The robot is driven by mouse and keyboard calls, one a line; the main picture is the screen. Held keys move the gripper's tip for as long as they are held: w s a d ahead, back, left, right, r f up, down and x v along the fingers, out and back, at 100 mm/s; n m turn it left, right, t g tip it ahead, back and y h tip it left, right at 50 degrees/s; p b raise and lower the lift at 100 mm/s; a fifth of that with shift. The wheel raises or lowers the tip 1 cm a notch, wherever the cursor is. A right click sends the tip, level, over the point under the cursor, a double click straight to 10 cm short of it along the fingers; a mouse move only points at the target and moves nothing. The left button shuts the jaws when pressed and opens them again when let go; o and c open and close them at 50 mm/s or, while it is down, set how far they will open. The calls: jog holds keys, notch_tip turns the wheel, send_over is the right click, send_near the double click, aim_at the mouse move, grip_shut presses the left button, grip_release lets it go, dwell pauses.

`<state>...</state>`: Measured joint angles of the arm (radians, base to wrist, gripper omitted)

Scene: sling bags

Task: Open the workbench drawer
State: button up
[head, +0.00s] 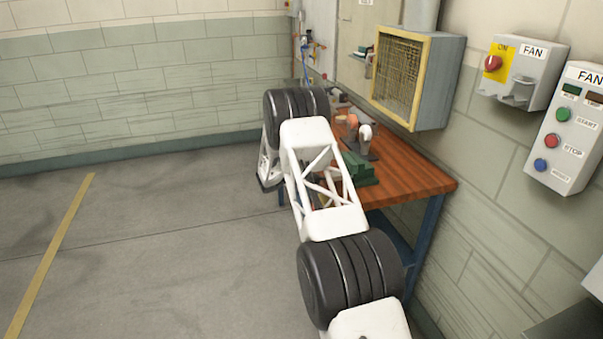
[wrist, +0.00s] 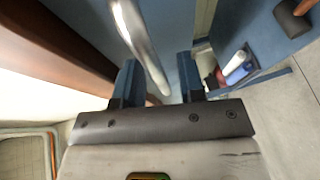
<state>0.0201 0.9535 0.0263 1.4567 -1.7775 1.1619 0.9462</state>
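The workbench (head: 415,178) has a wooden top and blue legs and stands along the right wall. My arm covers its near left side in the head view, so the drawer front is hidden there. In the wrist view a blue drawer front (wrist: 88,48) shows beneath the brown tabletop edge. A shiny metal bar handle (wrist: 138,42) runs down across the picture, its lower end between my gripper's two blue fingers. My gripper (wrist: 157,77) is open, its fingers apart on either side of the handle, with no clear contact visible. I cannot tell whether the drawer is fully shut.
A green vise-like tool (head: 358,168) and other tools sit on the bench. A blue-and-white cylinder (wrist: 238,66) lies right of the fingers, with a dark handle-like piece (wrist: 292,18) beyond. A yellow-framed fan (head: 403,75) juts from the wall. Floor at the left is clear.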

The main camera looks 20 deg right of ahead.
jog(key=shift+d, duration=0.15)
grip_shut()
dwell(0.4)
jog(key=a, duration=2.5)
grip_release()
